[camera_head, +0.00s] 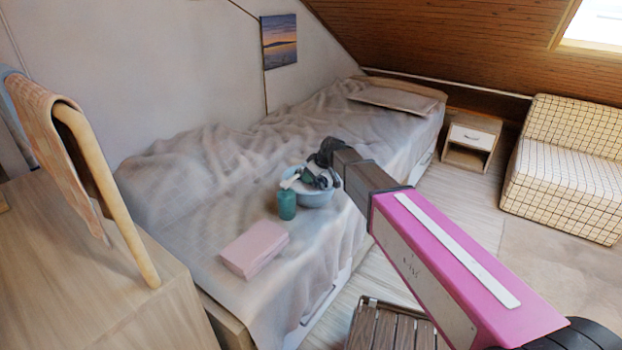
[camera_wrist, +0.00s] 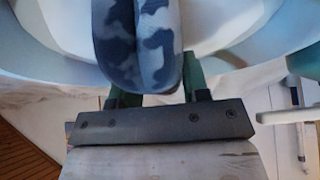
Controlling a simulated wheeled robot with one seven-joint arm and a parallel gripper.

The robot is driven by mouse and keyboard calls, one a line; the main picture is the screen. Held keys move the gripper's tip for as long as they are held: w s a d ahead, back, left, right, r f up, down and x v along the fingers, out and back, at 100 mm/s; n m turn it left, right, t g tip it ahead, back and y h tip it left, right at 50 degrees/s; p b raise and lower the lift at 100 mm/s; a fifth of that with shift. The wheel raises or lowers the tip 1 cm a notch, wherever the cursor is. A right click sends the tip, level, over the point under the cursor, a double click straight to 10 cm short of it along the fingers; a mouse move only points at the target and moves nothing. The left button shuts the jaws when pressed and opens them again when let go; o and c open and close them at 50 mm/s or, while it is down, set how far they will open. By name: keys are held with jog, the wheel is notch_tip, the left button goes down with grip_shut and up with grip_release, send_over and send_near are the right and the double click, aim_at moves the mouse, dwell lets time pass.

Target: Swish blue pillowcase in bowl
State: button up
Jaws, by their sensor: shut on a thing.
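A pale blue bowl (camera_head: 318,201) stands on the bed, and its rim and whitish inside fill the top of the wrist view (camera_wrist: 225,25). My gripper (camera_head: 318,180) is over the bowl, pointing into it. In the wrist view my gripper (camera_wrist: 155,85) is shut on the blue pillowcase (camera_wrist: 148,45), a cloth with a dark and light blue blotched pattern. The pillowcase hangs between the fingers, in or just over the bowl; its far end is out of view. In the head view, the gripper hides much of the bowl's inside.
A teal green container (camera_head: 287,206) stands close to the bowl's left side. A pink folded cloth or box (camera_head: 254,248) lies nearer on the bed (camera_head: 175,205). A wooden slatted stool (camera_head: 385,328) is below my arm. A small nightstand (camera_head: 470,143) stands beyond the bed.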

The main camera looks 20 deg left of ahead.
jog(key=shift+r, duration=0.1)
notch_tip(320, 180, up, 13)
dwell(2.2)
dwell(2.7)
